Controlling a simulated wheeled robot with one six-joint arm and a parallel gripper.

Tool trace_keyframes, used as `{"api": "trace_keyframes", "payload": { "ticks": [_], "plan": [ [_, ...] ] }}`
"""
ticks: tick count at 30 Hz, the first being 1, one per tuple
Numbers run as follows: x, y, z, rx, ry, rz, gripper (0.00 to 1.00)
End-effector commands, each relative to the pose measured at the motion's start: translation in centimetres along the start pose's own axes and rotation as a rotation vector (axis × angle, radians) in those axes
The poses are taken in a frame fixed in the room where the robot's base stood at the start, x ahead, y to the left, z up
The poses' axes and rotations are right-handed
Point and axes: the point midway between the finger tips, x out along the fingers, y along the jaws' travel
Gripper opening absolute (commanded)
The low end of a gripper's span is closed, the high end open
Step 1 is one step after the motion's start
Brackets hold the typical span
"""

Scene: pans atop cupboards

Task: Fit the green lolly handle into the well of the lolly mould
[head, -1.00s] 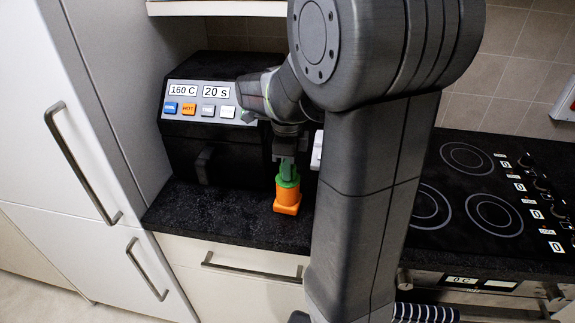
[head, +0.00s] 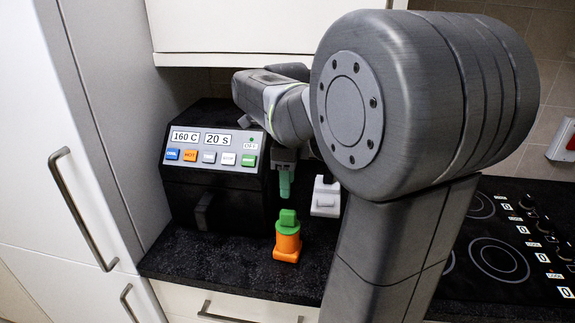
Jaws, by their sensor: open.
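The orange lolly mould (head: 287,245) stands upright on the black worktop in front of the dark machine. The green lolly handle (head: 288,217) sits upright at the top of the mould, with its lower part hidden inside or behind the mould's rim. I cannot tell how deep it sits. My gripper (head: 285,192) points down just above the handle, apart from it. It is open, and its greenish fingertips show nothing between them.
The dark machine (head: 210,185) with a display and coloured buttons stands behind and left. A white object (head: 326,196) stands to the right of the mould. The hob (head: 500,258) lies farther right, partly behind my arm. Bare worktop (head: 220,258) lies left of the mould.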

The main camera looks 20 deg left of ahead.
Motion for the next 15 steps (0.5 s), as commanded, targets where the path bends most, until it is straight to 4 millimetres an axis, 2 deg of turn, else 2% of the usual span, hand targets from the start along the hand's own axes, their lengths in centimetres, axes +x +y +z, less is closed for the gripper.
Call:
{"api": "trace_keyframes", "payload": {
  "ticks": [1,6,15],
  "plan": [
    [-1.1,0.0,0.0,0.0,-0.002,-0.004,0.43],
    [-3.1,0.0,0.0,0.0,-0.001,-0.001,0.43],
    [-3.8,0.0,0.0,0.0,0.0,0.0,0.43]
  ]
}}
